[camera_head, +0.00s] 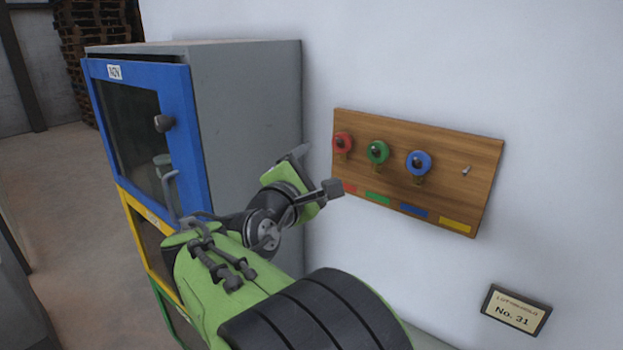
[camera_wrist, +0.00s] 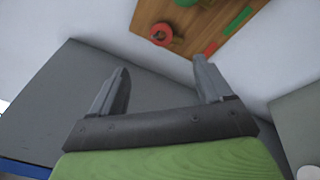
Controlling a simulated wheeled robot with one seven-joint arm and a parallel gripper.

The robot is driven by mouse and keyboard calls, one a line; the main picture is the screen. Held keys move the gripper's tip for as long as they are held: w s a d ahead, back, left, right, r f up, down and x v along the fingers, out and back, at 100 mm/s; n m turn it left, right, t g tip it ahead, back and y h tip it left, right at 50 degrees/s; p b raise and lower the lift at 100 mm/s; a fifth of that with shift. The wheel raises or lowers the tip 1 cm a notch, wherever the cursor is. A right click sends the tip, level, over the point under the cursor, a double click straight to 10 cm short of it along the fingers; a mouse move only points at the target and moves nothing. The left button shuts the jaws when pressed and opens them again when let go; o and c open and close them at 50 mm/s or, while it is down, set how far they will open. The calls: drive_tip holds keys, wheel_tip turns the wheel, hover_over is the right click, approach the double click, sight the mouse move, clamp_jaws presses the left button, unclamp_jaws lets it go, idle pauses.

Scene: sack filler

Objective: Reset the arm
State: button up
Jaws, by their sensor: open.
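My arm is green and black and reaches toward the wall in the head view. My gripper (camera_head: 318,170) is in front of the grey cabinet's side, left of the wooden key board. In the wrist view my gripper (camera_wrist: 160,88) shows two grey fingers spread apart with nothing between them. The fingers point toward the cabinet and the wall, and the board lies beyond them. The gripper appears apart from the board and cabinet.
A wooden board (camera_head: 440,147) holds red (camera_head: 342,140), green (camera_head: 378,152) and blue (camera_head: 419,163) ringed keys; the peg above yellow is bare. A grey cabinet (camera_head: 250,110) has a shut blue door (camera_head: 190,145). A "No. 31" plaque (camera_head: 516,311) hangs lower right.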

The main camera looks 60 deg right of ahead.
drive_tip(key=shift+s+a, duration=0.1)
drive_tip(key=shift+a, duration=0.45)
drive_tip(key=w+a+f+m+t+y, duration=0.25)
drive_tip(key=a+f+y, duration=0.35)
drive_tip(key=a, duration=0.3)
drive_tip(key=w+a+f+m+t+y, duration=0.25)
drive_tip(key=a+f+m+y, duration=0.2)
drive_tip(key=a+f, duration=0.35)
drive_tip(key=s+a+f+m+y, duration=0.1)
drive_tip(key=s+a+f+y, duration=0.1)
drive_tip(key=a, duration=0.6)
drive_tip(key=s+a+f+g+y, duration=0.1)
drive_tip(key=s+a+f+y, duration=0.2)
drive_tip(key=s+a+y, duration=0.2)
drive_tip(key=s+a, duration=0.1)
drive_tip(key=a, duration=0.2)
drive_tip(key=shift+s+a+m, duration=0.2)
drive_tip(key=shift+s+m, duration=0.1)
drive_tip(key=shift+m, duration=0.1)
drive_tip(key=shift+y, duration=0.25)
